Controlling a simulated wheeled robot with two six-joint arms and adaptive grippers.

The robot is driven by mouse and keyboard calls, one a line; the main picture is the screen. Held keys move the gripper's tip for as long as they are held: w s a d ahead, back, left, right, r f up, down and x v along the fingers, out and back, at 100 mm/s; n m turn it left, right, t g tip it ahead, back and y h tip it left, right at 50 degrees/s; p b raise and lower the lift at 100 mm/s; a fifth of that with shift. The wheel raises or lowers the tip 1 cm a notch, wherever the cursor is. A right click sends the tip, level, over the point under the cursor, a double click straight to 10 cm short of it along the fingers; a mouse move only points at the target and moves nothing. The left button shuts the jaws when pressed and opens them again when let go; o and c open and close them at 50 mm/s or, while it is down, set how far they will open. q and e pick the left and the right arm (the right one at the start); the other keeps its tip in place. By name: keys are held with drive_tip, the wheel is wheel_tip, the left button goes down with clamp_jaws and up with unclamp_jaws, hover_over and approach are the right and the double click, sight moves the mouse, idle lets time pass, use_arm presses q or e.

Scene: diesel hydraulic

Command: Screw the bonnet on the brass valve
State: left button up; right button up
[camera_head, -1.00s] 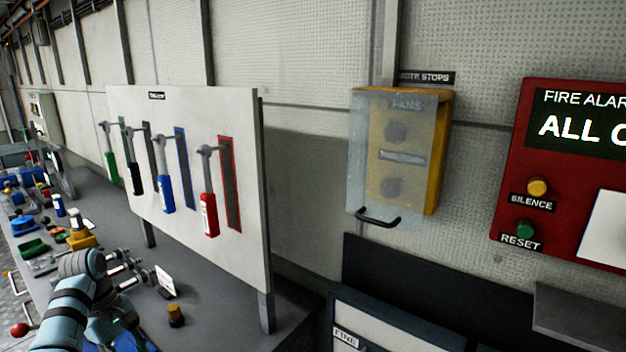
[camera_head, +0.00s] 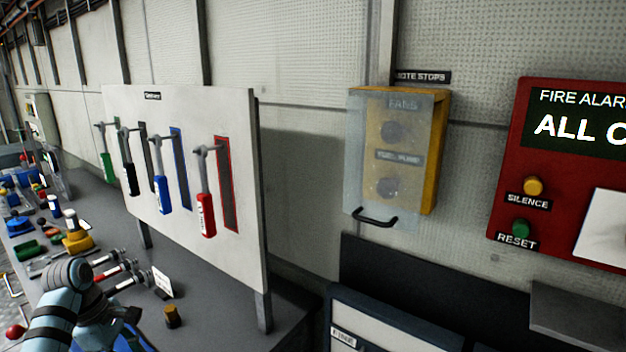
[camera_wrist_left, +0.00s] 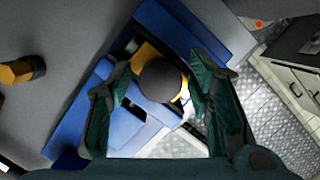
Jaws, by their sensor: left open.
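In the left wrist view a brass-yellow valve body (camera_wrist_left: 146,56) shows in a blue holder (camera_wrist_left: 82,112). A dark round part (camera_wrist_left: 162,82) covers its middle; I cannot tell whether it is the valve's opening or a cap. My left gripper (camera_wrist_left: 161,64) is open, with one finger on each side of the round part; contact is not clear. A separate small brass piece with a dark end (camera_wrist_left: 20,71), perhaps the bonnet, stands on the grey bench; the head view also shows it (camera_head: 173,317). My right gripper is not in view.
A yellow-based item (camera_head: 77,241) stands farther left.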

use_arm(q)
drive_tip(key=n+t, duration=0.1)
drive_tip(key=n, duration=0.4)
drive_tip(key=shift+s+a+n+y, duration=0.1)
drive_tip(key=shift+n+y, duration=0.2)
drive_tip(key=shift+n, duration=0.1)
drive_tip(key=n+t, duration=0.1)
drive_tip(key=n, duration=0.2)
drive_tip(key=n+y, duration=0.1)
drive_tip(key=n, duration=0.5)
drive_tip(key=shift+t+y, duration=0.4)
drive_tip(key=n+y, duration=0.1)
drive_tip(key=n, duration=0.3)
drive_tip(key=c, duration=0.9)
drive_tip(key=m+h, duration=0.1)
drive_tip(key=m, duration=0.4)
drive_tip(key=m+h, duration=0.1)
drive_tip(key=m, duration=0.2)
drive_tip(key=shift+m+g, duration=0.3)
drive_tip(key=m+g+h, duration=0.1)
drive_tip(key=m, duration=0.5)
drive_tip(key=m+g, duration=0.1)
drive_tip(key=m, duration=0.3)
drive_tip(key=shift+m, duration=0.3)
drive_tip(key=o, duration=0.9)
